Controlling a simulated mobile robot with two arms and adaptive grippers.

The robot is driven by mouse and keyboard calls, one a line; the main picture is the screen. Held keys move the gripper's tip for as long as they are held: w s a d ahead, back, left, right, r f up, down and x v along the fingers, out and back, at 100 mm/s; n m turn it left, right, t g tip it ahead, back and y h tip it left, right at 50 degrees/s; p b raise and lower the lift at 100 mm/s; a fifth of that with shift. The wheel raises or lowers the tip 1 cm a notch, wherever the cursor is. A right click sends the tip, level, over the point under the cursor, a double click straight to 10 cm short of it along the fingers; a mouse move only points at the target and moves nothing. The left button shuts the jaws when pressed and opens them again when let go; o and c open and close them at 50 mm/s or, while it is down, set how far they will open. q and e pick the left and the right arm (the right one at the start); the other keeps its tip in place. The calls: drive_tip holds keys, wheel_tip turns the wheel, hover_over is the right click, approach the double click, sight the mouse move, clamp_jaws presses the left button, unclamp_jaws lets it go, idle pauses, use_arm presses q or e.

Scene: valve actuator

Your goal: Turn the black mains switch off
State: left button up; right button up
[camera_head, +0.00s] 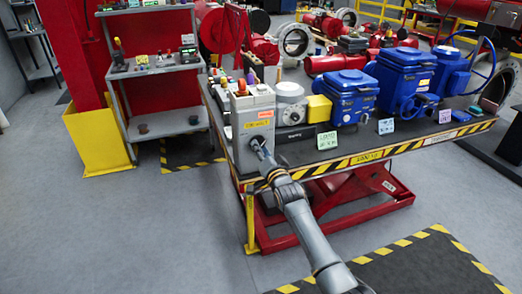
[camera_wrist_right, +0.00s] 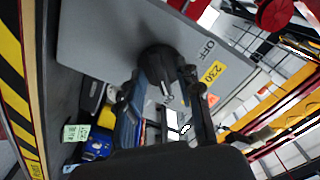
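The black mains switch (camera_wrist_right: 160,66) is a round knob on the face of a grey box, seen in the right wrist view with the word OFF and a yellow 230 label beside it. In the head view the grey box (camera_head: 240,130) stands at the table's left end. My right gripper (camera_wrist_right: 162,82) is at the switch, its two fingers apart with their tips at either side of the knob. I cannot tell whether they press on it. In the head view my right gripper (camera_head: 258,146) hides the switch. My left gripper is not in view.
A dial device (camera_head: 290,104) and a yellow block (camera_head: 319,108) stand right of the grey box. Blue valve actuators (camera_head: 349,97) stand further right on the table (camera_head: 345,152). A grey shelf (camera_head: 160,95) is at left. The floor in front is clear.

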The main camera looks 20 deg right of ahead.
drive_tip(key=shift+w, duration=0.1)
drive_tip(key=shift+c, duration=0.2)
clamp_jaws()
drive_tip(key=shift+d+n+b, duration=0.15)
drive_tip(key=shift+n+b, duration=0.55)
drive_tip(key=shift+n, duration=8.3)
